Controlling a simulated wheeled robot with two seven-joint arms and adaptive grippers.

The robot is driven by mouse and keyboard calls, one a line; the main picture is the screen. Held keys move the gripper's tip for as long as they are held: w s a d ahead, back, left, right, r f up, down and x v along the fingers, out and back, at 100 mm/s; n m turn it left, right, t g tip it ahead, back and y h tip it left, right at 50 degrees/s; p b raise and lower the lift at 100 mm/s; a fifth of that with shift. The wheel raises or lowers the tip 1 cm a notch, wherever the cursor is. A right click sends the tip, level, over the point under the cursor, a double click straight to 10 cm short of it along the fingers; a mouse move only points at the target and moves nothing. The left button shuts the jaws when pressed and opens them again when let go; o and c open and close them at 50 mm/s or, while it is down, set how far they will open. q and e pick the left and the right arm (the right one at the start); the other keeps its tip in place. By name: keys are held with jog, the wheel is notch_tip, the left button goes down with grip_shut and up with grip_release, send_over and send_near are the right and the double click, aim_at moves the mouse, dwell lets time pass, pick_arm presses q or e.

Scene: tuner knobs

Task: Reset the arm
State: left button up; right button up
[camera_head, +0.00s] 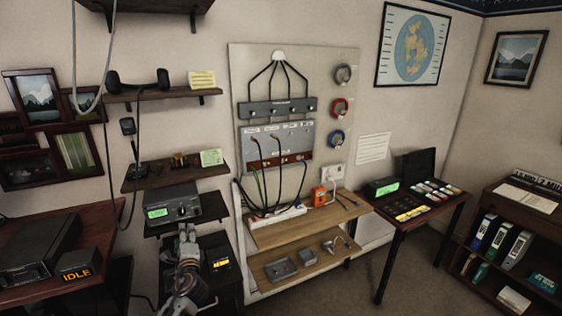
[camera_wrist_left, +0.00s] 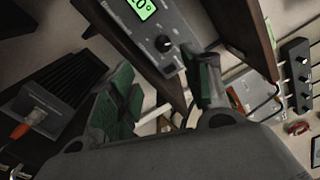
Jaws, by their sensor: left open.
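My left gripper (camera_head: 187,236) is raised in front of the lower shelf, just below the grey tuner box (camera_head: 185,205) with its green lit display. In the left wrist view my left gripper (camera_wrist_left: 165,88) is open, its two green-padded fingers spread with nothing between them. The tuner box (camera_wrist_left: 175,20) shows there beyond the fingers, with a black knob (camera_wrist_left: 165,44) and part of its display. The knob is apart from both fingers, as far as I can tell. My right gripper is in neither view.
A board with cables (camera_head: 278,140) stands right of the arm, with wooden shelves (camera_head: 300,232) below it. A table (camera_head: 440,208) with coloured pieces stands farther right. A desk (camera_head: 85,240) with an IDLE display (camera_head: 78,272) is at the left. Floor shows at the lower right.

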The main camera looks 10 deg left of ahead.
pick_arm(q)
jog(key=s+d+f+n+g+h, duration=0.1)
jog(key=s+d+f+g+h, duration=0.1)
jog(key=f, duration=1.1)
jog(key=s+d+f+n+g+h, duration=0.1)
jog(key=s+f+g+h, duration=0.15)
jog(key=f, duration=0.95)
jog(key=s+d+f+n+g+h, duration=0.1)
jog(key=s+d+f, duration=0.1)
jog(key=s+f, duration=0.6)
jog(key=s+d+f+n+g+h, duration=0.15)
jog(key=s+f, duration=0.35)
jog(key=f, duration=0.7)
jog(key=s+d+f+n+g, duration=0.2)
jog(key=s+f, duration=0.5)
jog(key=s, duration=0.6)
jog(key=s+d+f+n+g+h, duration=0.1)
jog(key=s+f, duration=0.5)
jog(key=s, duration=0.8)
jog(key=s+d+f+n+g+h, duration=0.1)
jog(key=s+d+f+n+g, duration=0.3)
jog(key=s, duration=0.9)
notch_tip(320, 180, down, 4)
jog(key=shift+s+d+r+n, duration=0.15)
jog(key=shift+d+n, duration=0.05)
jog(key=shift+n, duration=0.95)
jog(key=shift+r, duration=0.15)
